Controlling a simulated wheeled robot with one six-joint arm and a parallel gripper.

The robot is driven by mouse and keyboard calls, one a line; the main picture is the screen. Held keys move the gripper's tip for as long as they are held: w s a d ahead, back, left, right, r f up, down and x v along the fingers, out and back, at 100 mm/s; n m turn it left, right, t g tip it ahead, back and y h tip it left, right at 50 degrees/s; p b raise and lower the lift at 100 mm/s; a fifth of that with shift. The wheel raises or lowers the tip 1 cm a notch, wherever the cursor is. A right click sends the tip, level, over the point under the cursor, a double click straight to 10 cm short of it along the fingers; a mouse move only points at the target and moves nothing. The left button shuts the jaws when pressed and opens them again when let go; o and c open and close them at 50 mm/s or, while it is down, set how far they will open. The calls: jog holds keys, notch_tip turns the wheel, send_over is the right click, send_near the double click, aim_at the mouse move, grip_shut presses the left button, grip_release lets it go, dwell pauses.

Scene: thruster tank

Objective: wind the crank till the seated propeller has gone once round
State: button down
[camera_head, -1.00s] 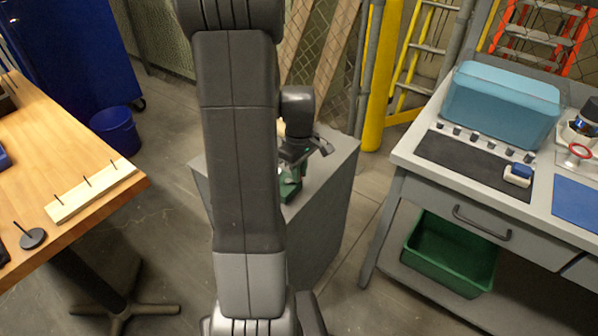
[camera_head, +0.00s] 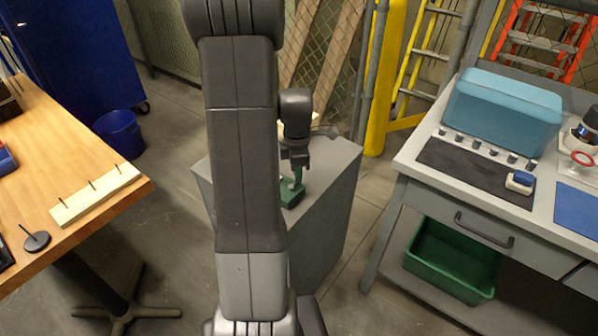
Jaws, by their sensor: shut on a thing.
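A small green stand (camera_head: 292,196) sits on top of the grey pedestal (camera_head: 335,170), partly behind my arm. My gripper (camera_head: 298,168) is at the upper part of this stand and is shut on the crank there. The crank's grip is too small and too covered by the gripper to make out. The seated propeller cannot be made out; my arm hides the left part of the pedestal top.
A wooden table (camera_head: 90,150) with a pegged wooden strip (camera_head: 95,195) stands at left. A grey bench (camera_head: 400,150) with a teal case (camera_head: 505,110) stands at right, a green bin (camera_head: 450,260) below it. Open floor lies between the pedestal and both.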

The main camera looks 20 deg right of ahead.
jog(key=shift+w+r+n, duration=0.1)
jog(key=shift+w+n, duration=0.1)
jog(key=shift+n, duration=0.4)
jog(key=c, duration=1.4)
grip_release()
notch_tip(320, 180, up, 14)
jog(key=p, duration=0.1)
notch_tip(320, 180, down, 14)
jog(key=shift+a+f+b, duration=0.1)
jog(key=shift+b, duration=0.4)
